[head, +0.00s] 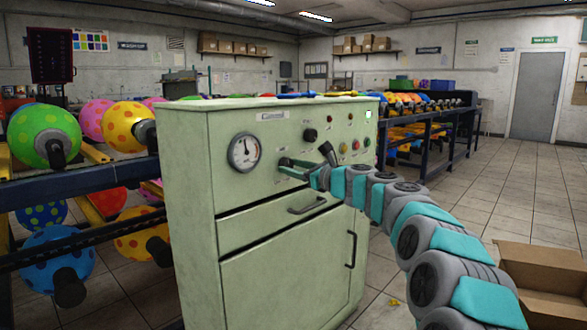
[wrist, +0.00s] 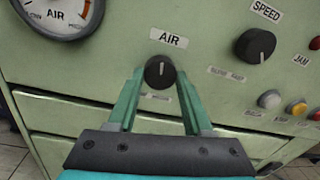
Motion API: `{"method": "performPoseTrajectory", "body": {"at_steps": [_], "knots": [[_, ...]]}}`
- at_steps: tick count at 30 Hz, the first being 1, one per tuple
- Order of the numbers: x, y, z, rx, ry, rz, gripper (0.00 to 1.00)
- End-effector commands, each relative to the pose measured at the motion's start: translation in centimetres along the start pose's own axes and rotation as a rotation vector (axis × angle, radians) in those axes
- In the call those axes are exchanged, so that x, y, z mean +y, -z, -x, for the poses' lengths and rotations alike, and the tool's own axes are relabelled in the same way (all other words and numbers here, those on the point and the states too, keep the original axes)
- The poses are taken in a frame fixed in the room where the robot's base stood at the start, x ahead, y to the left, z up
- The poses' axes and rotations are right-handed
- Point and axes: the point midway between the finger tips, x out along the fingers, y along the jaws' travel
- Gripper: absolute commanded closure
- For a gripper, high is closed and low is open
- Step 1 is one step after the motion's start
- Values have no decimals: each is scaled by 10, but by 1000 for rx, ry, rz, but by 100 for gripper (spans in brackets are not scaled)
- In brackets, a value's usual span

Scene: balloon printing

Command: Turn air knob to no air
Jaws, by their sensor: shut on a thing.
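The black air knob (wrist: 160,73) sits under the AIR label (wrist: 169,38) on the front of the pale green machine (head: 200,190). A light mark on the knob points roughly upward in the wrist view. My gripper (wrist: 160,76) is shut on the air knob, with one green finger at each side of it. In the head view my gripper (head: 284,166) reaches the panel from the right, and its fingers hide the knob there. The air gauge (wrist: 62,12) is up and to the left of the knob; it also shows in the head view (head: 244,152).
The black SPEED knob (wrist: 255,46) and several coloured buttons (wrist: 297,107) are right of my gripper. A lever (head: 327,152) stands out above my wrist. A drawer handle (head: 307,205) is below. Balloon racks flank the machine; a cardboard box (head: 545,268) is at right.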

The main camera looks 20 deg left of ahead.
Motion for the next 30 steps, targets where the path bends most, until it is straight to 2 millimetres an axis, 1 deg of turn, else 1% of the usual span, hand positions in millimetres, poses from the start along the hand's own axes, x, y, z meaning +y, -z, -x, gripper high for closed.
{"method": "performPoseTrajectory", "body": {"at_steps": [1,6,14,19,23,30], "knots": [[0,0,0,0,0,0,83],[0,0,0,0,0,0,100],[0,1,0,-1,1,17,100],[0,2,0,-5,1,79,100],[1,4,0,-10,2,161,100],[1,6,-1,-23,4,376,100]]}}
